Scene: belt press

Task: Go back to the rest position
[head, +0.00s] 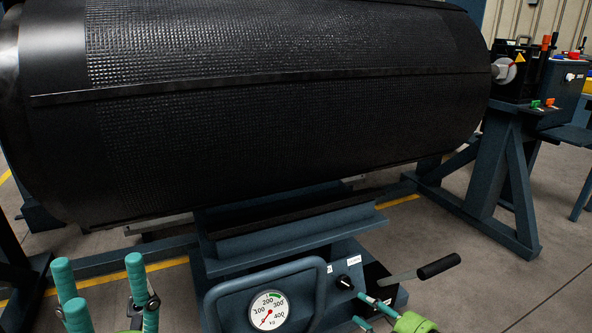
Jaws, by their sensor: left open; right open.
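My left gripper (102,275) is at the bottom left of the head view, its teal fingers pointing up and spread apart with nothing between them. It is in front of the drum and left of the gauge panel. My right gripper (360,308) is at the bottom, right of the gauge, its teal fingers pointing left toward the panel and green parts behind them. It is open; I see nothing held in it. Its fingers overlap the panel's right side in the picture; whether they touch it I cannot tell. The lower parts of both grippers are cut off by the frame.
A large black drum (300,130) with a textured belt fills the upper middle. A blue support stand (513,185) is at right.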

